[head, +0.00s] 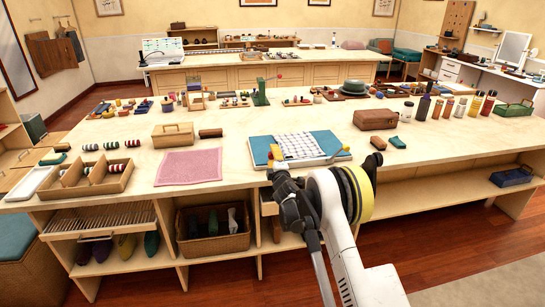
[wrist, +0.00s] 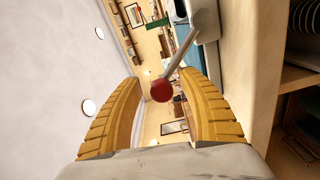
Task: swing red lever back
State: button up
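The red lever is a grey rod (wrist: 182,52) with a round red knob (wrist: 161,91) at its end, seen in the wrist view. The rod slants up and right to a pale device (wrist: 206,20) at the top edge. The yellow fingers of my gripper (wrist: 160,82) are open, one on each side of the knob, with gaps showing on both sides. Whether the knob is level with the fingertips or beyond them I cannot tell. In the head view my arm reaches the table's front edge near a teal board with a white gridded top (head: 300,146); the knob is not clearly visible there.
The pale table (head: 230,205) carries a pink cloth (head: 189,166) and divided wooden tray (head: 84,182) at left. A brown case (head: 375,119) and teal block (head: 397,142) stand right of the board. Open shelves lie below; the right front tabletop is clear.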

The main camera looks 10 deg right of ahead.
jog(key=shift+a, duration=0.1)
jog(key=s, duration=1.2)
jog(key=s+d+r+m+g+h, duration=0.1)
jog(key=s+d+r+m+g, duration=0.1)
jog(key=s+r+m, duration=0.45)
jog(key=s+d+r+m+g+h, duration=0.2)
jog(key=s+d+r+m+g, duration=0.1)
jog(key=s+r, duration=0.65)
jog(key=s+a+f+m+g+y, duration=0.1)
jog(key=s+m+g, duration=0.1)
jog(key=s, duration=0.8)
jog(key=s+a+f+m+g+y, duration=0.1)
jog(key=s+a+f+m+g, duration=0.1)
jog(key=s, duration=0.9)
jog(key=s+a+f+m+g+y, duration=0.1)
jog(key=s+a+f+m+g, duration=0.1)
jog(key=s, duration=0.8)
jog(key=shift+s+m, duration=0.2)
jog(key=shift+m, duration=0.35)
